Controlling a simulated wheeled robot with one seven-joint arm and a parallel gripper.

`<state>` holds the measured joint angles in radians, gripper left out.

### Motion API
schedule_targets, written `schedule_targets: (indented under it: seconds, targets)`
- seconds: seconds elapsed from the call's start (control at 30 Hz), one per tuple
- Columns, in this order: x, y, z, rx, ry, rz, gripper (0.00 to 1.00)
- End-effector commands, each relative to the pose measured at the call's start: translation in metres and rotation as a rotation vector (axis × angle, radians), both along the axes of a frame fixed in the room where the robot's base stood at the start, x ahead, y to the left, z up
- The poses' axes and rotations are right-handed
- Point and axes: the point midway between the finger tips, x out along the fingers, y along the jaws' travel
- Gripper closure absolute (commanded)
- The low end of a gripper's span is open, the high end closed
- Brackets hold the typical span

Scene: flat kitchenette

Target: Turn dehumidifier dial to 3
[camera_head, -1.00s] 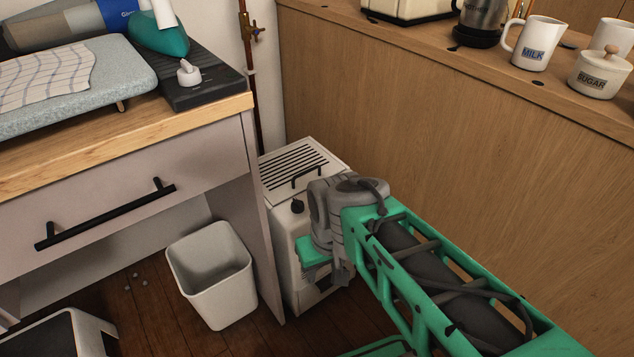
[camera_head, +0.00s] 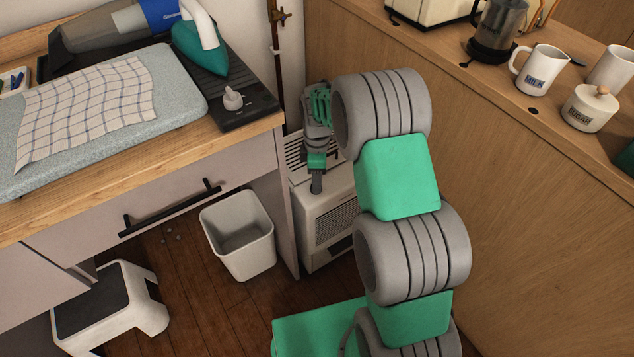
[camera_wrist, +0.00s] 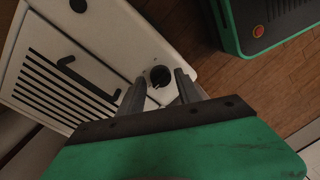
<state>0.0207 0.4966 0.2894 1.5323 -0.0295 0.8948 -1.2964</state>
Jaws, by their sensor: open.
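The dehumidifier (camera_head: 327,225) is a white box with a slatted top, standing on the floor between the counter's end and the wooden panel. In the wrist view its white top (camera_wrist: 100,35) shows a round black dial (camera_wrist: 159,76) near one edge. My gripper (camera_wrist: 160,79) is open, with one finger on each side of the dial; I cannot tell whether they touch it. In the head view my gripper (camera_head: 316,184) points down at the front part of the top and hides the dial. The dial's setting and numbers are not readable.
A white bin (camera_head: 238,235) stands left of the dehumidifier, and a step stool (camera_head: 112,302) is farther left. The counter side (camera_head: 283,215) and wooden panel (camera_head: 520,220) hem in the dehumidifier. A black handle (camera_wrist: 78,75) lies on its slatted top.

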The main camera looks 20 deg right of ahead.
Motion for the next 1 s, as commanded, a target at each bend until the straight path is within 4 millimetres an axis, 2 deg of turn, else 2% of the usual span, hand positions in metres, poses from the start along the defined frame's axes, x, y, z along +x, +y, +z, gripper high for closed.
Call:
schedule_targets:
  seconds: [0.03, 0.1, 0.37, 0.87, 1.0]
  targets:
    - [-0.0010, 0.0002, -0.0087, 0.000, 0.002, 0.000, 0.59]
    - [-0.0009, 0.0004, -0.0142, 0.000, 0.000, -0.001, 0.59]
    - [-0.0011, 0.0004, -0.0163, 0.000, -0.001, -0.001, 0.59]
    - [-0.0008, 0.0002, -0.0158, -0.001, -0.002, -0.002, 0.99]
    - [-0.0007, 0.0003, -0.0157, -0.001, -0.002, -0.002, 1.00]
